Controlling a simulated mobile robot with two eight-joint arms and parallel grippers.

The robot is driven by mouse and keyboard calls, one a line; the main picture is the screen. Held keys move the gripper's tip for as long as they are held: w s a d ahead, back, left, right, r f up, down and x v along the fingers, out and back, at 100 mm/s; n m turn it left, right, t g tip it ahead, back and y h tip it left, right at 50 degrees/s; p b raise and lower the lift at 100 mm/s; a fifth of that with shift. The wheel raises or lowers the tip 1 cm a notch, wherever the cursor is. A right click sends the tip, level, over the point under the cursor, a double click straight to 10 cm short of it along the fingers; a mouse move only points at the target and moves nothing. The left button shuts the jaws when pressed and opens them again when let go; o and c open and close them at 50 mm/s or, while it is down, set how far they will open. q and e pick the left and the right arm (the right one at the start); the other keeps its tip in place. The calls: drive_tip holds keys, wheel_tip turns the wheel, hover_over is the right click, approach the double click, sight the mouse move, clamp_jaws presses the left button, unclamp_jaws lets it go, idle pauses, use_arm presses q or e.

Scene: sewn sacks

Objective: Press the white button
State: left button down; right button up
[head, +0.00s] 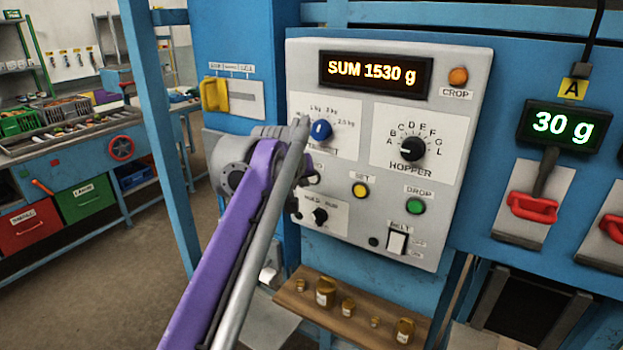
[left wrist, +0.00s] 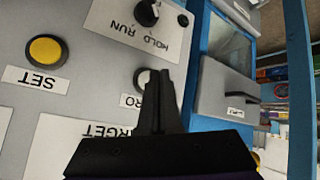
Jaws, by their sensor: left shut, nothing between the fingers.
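The white button (left wrist: 141,79) sits on the grey control panel (head: 455,150). In the left wrist view its label reads partly "RO", and my fingers cover much of the button. My left gripper (left wrist: 160,76) is shut and empty, with its fingertips in front of the button. I cannot tell whether they touch it. In the head view my left arm crosses the panel's left part. My right gripper is not in view.
Near the fingers are the yellow SET button (head: 360,190), the HOLD/RUN knob (head: 320,215) and the blue target knob (head: 321,130). The green DROP button (head: 415,206) is further right. The display (head: 375,75) reads "SUM 1530 g". A wooden shelf (head: 385,335) with brass weights is below.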

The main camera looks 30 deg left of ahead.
use_arm(q)
drive_tip(key=shift+w+r, duration=0.1)
drive_tip(key=shift+w, duration=0.1)
idle(0.5)
drive_tip(key=shift+w, duration=0.35)
drive_tip(key=shift+w+p, duration=0.35)
drive_tip(key=shift+p, duration=0.05)
idle(0.6)
drive_tip(key=shift+s, duration=0.9)
drive_tip(key=shift+s+a, duration=0.2)
drive_tip(key=shift+s, duration=2.25)
